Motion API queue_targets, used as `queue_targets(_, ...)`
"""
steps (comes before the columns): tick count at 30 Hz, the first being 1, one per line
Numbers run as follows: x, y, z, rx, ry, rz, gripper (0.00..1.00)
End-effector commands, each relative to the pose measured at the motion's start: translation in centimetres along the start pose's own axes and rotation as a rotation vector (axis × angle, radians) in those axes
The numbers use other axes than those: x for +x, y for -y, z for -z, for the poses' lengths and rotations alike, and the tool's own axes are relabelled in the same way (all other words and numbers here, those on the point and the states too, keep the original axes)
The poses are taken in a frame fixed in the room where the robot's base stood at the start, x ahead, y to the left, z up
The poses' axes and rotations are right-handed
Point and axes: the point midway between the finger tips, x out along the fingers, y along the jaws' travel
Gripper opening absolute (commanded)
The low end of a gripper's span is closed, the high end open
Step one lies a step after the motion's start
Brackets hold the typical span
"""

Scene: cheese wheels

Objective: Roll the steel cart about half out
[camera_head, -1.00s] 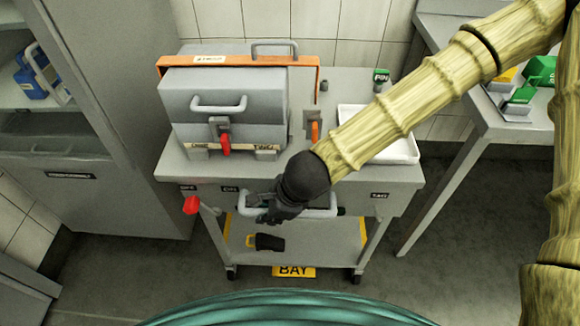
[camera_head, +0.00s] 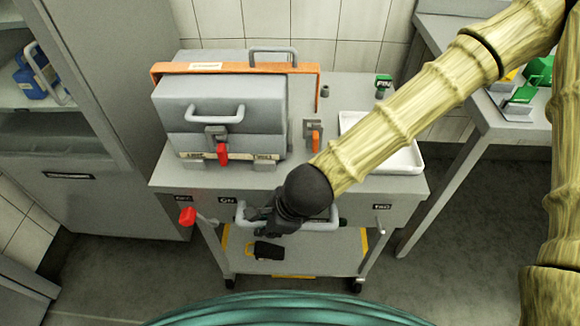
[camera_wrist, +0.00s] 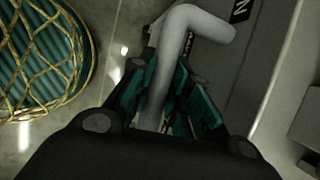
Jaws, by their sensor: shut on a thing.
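The steel cart (camera_head: 385,188) stands in front of me with its front edge toward me. A pale bar handle (camera_head: 322,224) runs along its front, and it also shows as a bent bar in the wrist view (camera_wrist: 178,60). My gripper (camera_head: 266,222) is shut on the handle, left of its middle; its teal finger pads flank the bar in the wrist view (camera_wrist: 160,112). My wrist hides part of the handle. A red-knobbed lever (camera_head: 187,216) sticks out at the cart's front left.
On the cart are a grey press box (camera_head: 222,112) with a red latch, an orange frame (camera_head: 235,67) and a white tray (camera_head: 405,160). A grey cabinet (camera_head: 100,130) stands left, a steel table (camera_head: 470,118) right.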

Motion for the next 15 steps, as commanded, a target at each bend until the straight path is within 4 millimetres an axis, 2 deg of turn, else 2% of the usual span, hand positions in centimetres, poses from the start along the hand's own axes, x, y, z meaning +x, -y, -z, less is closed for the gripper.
queue_targets(15,-0.4,-2.0,-0.1,-0.002,-0.001,-0.001,0.0)
